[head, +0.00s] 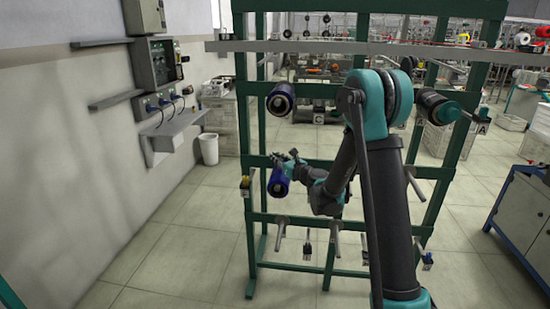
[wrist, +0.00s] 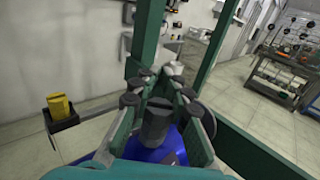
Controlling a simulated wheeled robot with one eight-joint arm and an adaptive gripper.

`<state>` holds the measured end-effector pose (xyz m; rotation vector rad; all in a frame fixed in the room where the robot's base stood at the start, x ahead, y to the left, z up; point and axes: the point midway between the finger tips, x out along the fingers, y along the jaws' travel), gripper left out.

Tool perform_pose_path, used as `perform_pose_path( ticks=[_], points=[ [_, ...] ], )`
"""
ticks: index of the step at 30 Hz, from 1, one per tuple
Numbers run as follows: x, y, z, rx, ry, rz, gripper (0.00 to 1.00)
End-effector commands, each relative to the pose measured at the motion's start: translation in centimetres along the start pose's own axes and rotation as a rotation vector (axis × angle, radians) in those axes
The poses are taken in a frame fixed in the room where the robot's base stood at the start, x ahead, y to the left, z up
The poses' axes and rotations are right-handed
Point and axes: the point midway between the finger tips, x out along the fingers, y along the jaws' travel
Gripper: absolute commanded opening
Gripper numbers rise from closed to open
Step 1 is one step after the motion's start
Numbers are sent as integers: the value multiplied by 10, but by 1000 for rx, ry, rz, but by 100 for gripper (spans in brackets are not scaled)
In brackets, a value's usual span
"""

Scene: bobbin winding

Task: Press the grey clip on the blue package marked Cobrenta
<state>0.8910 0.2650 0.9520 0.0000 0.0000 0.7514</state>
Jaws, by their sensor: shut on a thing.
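A blue package (head: 279,182) sits at the left of the green rack's middle row, and its blue surface (wrist: 150,154) shows low in the wrist view. No marking on it is legible. The grey clip (wrist: 157,122) stands up from the blue surface between my fingers. My gripper (head: 288,162) is at the top of this package; in the wrist view its two fingers (wrist: 159,85) close in on both sides of the clip. The exact contact is partly hidden by the fingers.
The green rack (head: 246,130) stands around the packages, with bare pegs (head: 280,232) below. A dark package with a green end (head: 440,106) is at the upper right. A yellow item (wrist: 60,106) sits in a small black holder at the left. The floor at left is clear.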

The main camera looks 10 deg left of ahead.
Motion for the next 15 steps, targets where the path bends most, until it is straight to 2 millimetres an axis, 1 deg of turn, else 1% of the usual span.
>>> perform_pose_path(
  ticks=[15],
  points=[
    [0,0,-6,0,0,0,0]
  ],
)
